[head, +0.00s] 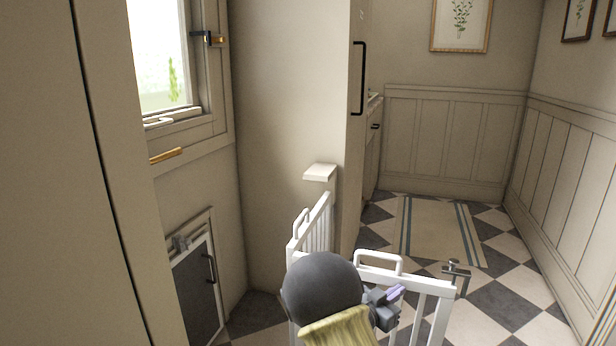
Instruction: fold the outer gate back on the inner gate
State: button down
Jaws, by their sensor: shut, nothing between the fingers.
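The white inner gate (318,226) runs from a white post beside the cabinet toward me, with a white loop handle on its top. The white outer gate (420,284) meets it at the near corner and extends to the right, so the two stand at an angle. The outer gate has a loop handle (379,262) on its top rail and a grey metal latch (456,274) at its right end. My gripper (396,292) is shut and empty, in front of the outer gate's bars just below the handle; I cannot tell whether it touches them. My arm hides the lower near corner.
A striped rug (436,230) lies on the checkered floor beyond the gates. A tall cabinet (290,110) stands behind the inner gate. A small dark pet door (197,290) is at lower left, below a window. The floor right of the latch is clear.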

aim_at(400, 282)
jog(key=shift+w+d, duration=0.4)
jog(key=shift+w, duration=0.2)
jog(key=w, duration=0.1)
jog(key=w+d+p, duration=0.1)
jog(key=shift+w+d, duration=0.15)
jog(key=shift+w, duration=0.2)
jog(key=shift+w+d+p, duration=0.25)
jog(key=shift+w, duration=0.45)
jog(key=shift+w+d+p, duration=0.2)
jog(key=shift+w+d, duration=0.05)
jog(key=shift+w, duration=0.45)
jog(key=shift+w+d+p, duration=0.2)
jog(key=shift+w, duration=0.55)
jog(key=shift+w+d+p, duration=0.2)
jog(key=shift+w, duration=0.5)
